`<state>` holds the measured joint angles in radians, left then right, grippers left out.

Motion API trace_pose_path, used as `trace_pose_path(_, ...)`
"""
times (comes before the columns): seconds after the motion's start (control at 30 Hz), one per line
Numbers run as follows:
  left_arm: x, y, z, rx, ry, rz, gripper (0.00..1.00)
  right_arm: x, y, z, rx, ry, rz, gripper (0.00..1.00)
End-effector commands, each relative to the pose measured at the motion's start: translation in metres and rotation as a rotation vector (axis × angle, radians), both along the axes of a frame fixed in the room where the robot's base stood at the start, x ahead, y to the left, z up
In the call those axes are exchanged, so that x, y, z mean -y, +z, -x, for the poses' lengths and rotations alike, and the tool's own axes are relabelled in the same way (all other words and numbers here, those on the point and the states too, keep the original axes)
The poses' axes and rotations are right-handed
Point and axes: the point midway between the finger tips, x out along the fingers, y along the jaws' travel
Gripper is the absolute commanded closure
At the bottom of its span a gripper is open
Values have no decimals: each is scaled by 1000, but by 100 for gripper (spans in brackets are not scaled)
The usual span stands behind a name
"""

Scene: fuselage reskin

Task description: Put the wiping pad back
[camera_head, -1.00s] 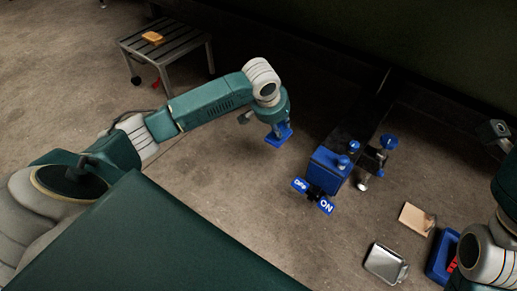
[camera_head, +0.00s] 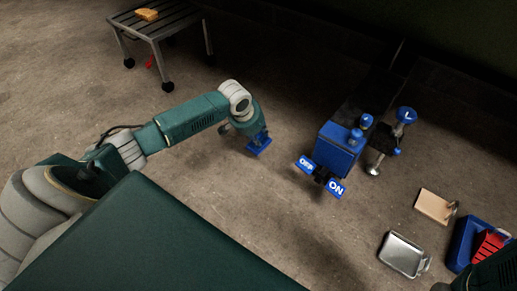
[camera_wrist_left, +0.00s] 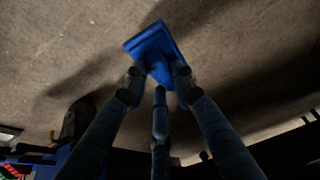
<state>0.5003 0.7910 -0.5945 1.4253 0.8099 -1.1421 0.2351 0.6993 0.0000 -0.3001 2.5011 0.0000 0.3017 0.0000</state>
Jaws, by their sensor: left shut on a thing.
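The wiping pad (camera_head: 258,146) appears to be the flat blue pad with a blue grip in my left gripper (camera_head: 250,131). In the left wrist view the blue pad (camera_wrist_left: 152,44) sits at the fingertips, and the dark fingers (camera_wrist_left: 158,80) are closed around its grip. The pad is held off the floor, left of the blue ON/OFF unit, with nothing touching it but the fingers.
A blue box with ON and OFF plates (camera_head: 340,150) stands at centre right. A tan board (camera_head: 434,206), a metal tray (camera_head: 402,253) and a blue bin with red contents (camera_head: 466,240) lie at right. A slatted cart (camera_head: 170,28) bears an orange-yellow item (camera_head: 147,15). Floor between is clear.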

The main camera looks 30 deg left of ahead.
Motion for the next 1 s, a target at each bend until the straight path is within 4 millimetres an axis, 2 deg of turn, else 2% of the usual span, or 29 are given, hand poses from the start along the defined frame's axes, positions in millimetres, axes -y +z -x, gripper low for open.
trace_pose_path(0.03, 0, -16, 0, -1, 0, 0, 95, 0, -13, 0, 0, 0, 1, 60)
trace_pose_path(0.27, 0, -29, 0, 0, -1, 0, 95, 0, -21, 0, -1, -1, 1, 60)
trace_pose_path(0.5, 0, -65, 0, -1, 0, 0, 95, 0, -49, 0, -1, -1, 1, 60)
trace_pose_path(0.93, 1, -69, 0, 0, 0, 1, 95, 0, -47, 0, -1, -1, 1, 60)
trace_pose_path(0.97, 1, -69, 0, 0, 0, 1, 72, 0, -47, 0, -1, -1, 1, 60)
trace_pose_path(1.0, 1, -69, 0, 0, -1, 1, 64, 0, -48, 0, -1, -1, 1, 60)
